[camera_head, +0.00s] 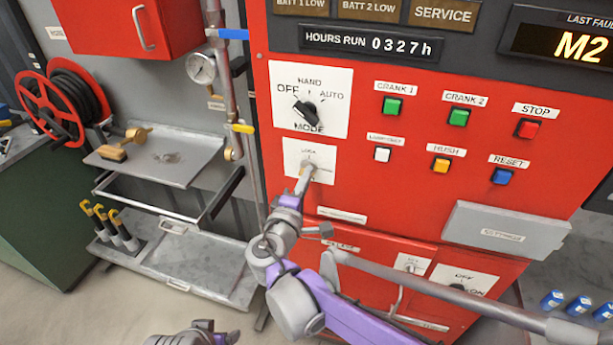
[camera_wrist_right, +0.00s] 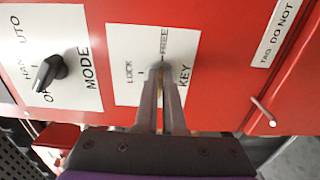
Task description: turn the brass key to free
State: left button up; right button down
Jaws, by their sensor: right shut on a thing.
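The brass key is small and mostly hidden by my fingertips; it sits on a white plate marked LOCK, FREE and KEY (camera_wrist_right: 122,45), also seen in the head view (camera_head: 292,150) on the red panel. My right gripper (camera_head: 307,170) is at the plate's middle with its fingers closed together on the key. In the right wrist view the fingertips (camera_wrist_right: 158,70) meet at the key, between the LOCK and FREE marks. I cannot tell clearly which mark the key points to. Part of my left gripper (camera_head: 205,333) shows at the bottom edge of the head view; its fingers are not clear.
The black MODE knob (camera_head: 304,111) is just above the key plate. Coloured push buttons, such as the green CRANK 1 button (camera_head: 393,105), are to the right. A grey box (camera_head: 505,232) sticks out at lower right. A pipe with a gauge (camera_head: 202,69) stands left of the panel.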

dwell(0.3)
jog(key=c, duration=1)
grip_release()
jog(key=b+v, duration=0.1)
jog(key=v, duration=1)
jog(key=shift+w, duration=0.1)
